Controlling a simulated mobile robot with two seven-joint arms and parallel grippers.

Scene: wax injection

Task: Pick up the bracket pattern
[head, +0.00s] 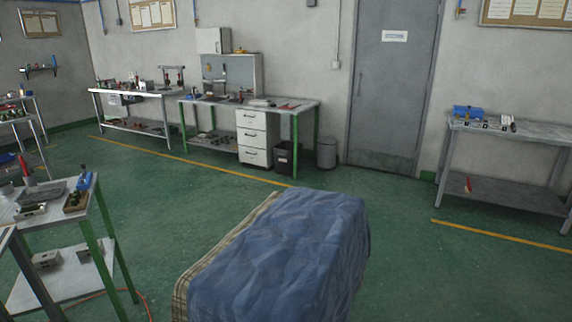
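I cannot make out the bracket pattern in the head view. Small items lie on several benches, but they are too small and far off to tell apart. Neither of my grippers is in view, and no part of my arms shows.
A blue cloth-covered block (280,255) stands close in front. A green-legged bench (90,215) with tools is at the near left. Workbenches (300,107) line the back wall, beside a grey door (392,85). Another bench (540,133) is at right. Green floor (420,270) is open right of the block.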

